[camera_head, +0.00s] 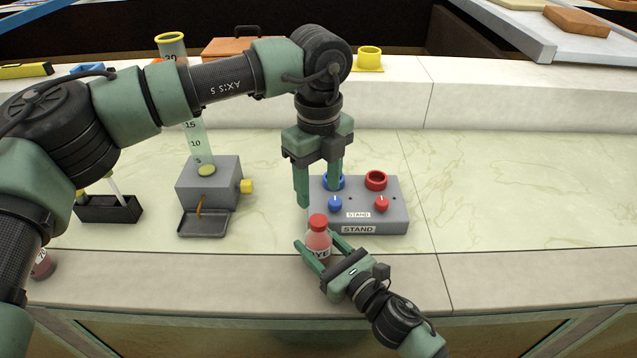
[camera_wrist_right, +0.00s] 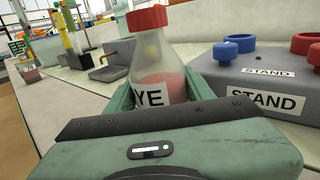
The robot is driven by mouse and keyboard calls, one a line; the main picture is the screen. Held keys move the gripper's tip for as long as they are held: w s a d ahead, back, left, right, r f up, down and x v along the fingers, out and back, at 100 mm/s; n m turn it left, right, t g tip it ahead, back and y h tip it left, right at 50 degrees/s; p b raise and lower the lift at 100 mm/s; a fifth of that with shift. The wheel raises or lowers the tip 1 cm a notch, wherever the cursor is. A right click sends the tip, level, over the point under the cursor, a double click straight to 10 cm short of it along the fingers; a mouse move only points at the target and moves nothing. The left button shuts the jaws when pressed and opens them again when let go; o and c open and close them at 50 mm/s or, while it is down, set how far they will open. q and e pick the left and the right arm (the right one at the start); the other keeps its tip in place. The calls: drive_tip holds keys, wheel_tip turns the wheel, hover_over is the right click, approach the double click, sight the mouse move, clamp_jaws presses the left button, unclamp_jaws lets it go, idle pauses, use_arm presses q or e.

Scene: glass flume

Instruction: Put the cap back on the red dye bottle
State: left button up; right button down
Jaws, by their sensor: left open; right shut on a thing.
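The red dye bottle (camera_head: 319,240) is a small clear bottle with red contents and a white label reading "YE"; it also shows in the right wrist view (camera_wrist_right: 150,62). It stands upright at the front of the counter. A red cap (camera_head: 318,221) sits on its neck, also visible in the right wrist view (camera_wrist_right: 147,18); I cannot tell how tight it is. My right gripper (camera_head: 316,242) is shut around the bottle's body from the front right. My left gripper (camera_head: 318,196) points down just above the cap, with its fingers apart and empty.
A grey stand (camera_head: 385,215) with blue and red rings and knobs is close behind the bottle. A grey block with a drip tray (camera_head: 203,223) and a graduated tube stands to the left. A dark rack (camera_head: 110,210) is farther left. The counter to the right is clear.

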sight(318, 220)
use_arm(q)
drive_tip(key=shift+n, duration=0.5)
drive_tip(key=shift+f, duration=4)
drive_tip(key=shift+c, duration=0.2)
